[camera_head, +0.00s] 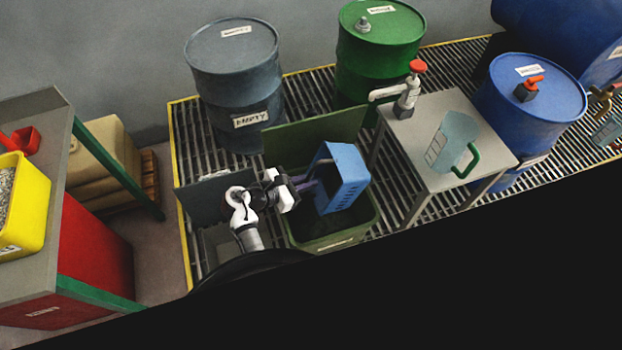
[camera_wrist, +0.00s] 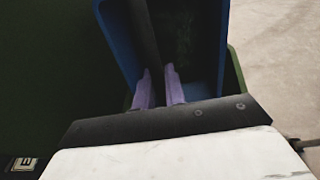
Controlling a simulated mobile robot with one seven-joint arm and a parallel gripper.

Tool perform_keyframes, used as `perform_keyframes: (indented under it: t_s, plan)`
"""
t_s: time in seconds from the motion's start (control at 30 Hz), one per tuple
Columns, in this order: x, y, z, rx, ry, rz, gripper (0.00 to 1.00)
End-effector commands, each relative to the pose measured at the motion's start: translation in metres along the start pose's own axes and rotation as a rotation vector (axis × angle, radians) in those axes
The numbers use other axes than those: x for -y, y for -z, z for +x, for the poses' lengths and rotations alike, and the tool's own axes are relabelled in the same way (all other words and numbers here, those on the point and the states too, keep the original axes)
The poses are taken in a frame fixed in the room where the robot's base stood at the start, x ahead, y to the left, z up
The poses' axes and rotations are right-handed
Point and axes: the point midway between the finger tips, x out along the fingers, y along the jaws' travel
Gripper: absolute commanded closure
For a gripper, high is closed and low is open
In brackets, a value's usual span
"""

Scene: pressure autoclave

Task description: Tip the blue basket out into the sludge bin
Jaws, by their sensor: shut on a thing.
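The blue basket (camera_head: 345,176) is held tilted on its side over the open green bin (camera_head: 364,224). My gripper (camera_head: 309,186) is at the basket's left side in the head view and is shut on it. In the wrist view the two purple fingers of my gripper (camera_wrist: 160,88) reach to a dark bar of the blue basket (camera_wrist: 119,45). The basket's inside looks empty where it shows, with dark green bin surface behind it. The bin's raised lid (camera_head: 315,133) stands behind. The label on the bin's front is too small to read.
A grey drum (camera_head: 235,75), a green drum (camera_head: 376,60) and a blue drum (camera_head: 530,105) stand around. A smaller grey bin with raised lid is left of the green bin.

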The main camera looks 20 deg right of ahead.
Motion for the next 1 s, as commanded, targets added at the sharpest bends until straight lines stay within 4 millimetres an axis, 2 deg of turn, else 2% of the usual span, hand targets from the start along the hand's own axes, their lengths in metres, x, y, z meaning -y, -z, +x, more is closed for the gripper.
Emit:
perform_keyframes:
  t_s: [0.03,0.6,1.0]
  plan:
    - [-0.001,0.007,0.000,0.024,-0.001,-0.008,1.00]
    - [-0.004,0.043,-0.014,0.360,-0.002,-0.073,1.00]
    - [-0.005,0.056,-0.022,0.578,0.001,-0.114,1.00]
